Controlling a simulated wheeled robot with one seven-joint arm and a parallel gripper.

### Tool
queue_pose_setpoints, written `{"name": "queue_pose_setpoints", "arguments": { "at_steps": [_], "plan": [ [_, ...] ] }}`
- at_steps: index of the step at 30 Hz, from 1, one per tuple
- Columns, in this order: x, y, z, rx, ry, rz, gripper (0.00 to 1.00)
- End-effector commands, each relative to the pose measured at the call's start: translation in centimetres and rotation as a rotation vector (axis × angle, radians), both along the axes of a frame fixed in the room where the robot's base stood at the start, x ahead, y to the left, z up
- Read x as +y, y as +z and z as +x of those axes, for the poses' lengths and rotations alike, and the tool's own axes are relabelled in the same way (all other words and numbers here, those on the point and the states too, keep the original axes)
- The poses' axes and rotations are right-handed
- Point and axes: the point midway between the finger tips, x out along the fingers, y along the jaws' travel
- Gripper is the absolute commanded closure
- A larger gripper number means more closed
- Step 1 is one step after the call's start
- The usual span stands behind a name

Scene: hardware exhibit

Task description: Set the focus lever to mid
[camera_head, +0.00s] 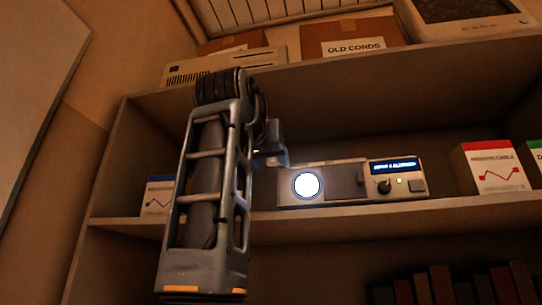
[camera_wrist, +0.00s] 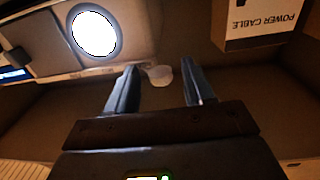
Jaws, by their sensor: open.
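The lit device (camera_head: 345,181), seemingly a projector, stands on the middle shelf with a bright round lens (camera_head: 307,185), a dark knob (camera_head: 383,186) and a blue display (camera_head: 394,166). In the wrist view, which looks upside down, the lens (camera_wrist: 94,34) is at upper left. A small pale rounded piece (camera_wrist: 160,76) shows between the fingers near the device's end; I cannot tell whether it is the focus lever. My gripper (camera_wrist: 159,67) is open, its fingers apart and holding nothing visible. In the head view my gripper (camera_head: 272,155) is beside the device's upper left end, partly hidden by my arm.
A blue-and-white box (camera_head: 157,195) is at the left. The upper shelf edge (camera_head: 330,65) overhangs the device. Books (camera_head: 450,285) fill the lower shelf.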

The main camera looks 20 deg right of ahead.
Motion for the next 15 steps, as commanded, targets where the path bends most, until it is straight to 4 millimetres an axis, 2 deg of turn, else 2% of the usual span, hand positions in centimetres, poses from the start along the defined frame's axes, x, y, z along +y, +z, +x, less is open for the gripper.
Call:
{"name": "queue_pose_setpoints", "arguments": {
  "at_steps": [11,15],
  "plan": [
    [-0.47,-0.03,0.60,-0.001,0.001,-0.001,0.48],
    [-0.47,-0.03,0.59,-0.001,0.001,-0.001,0.60]
  ]
}}
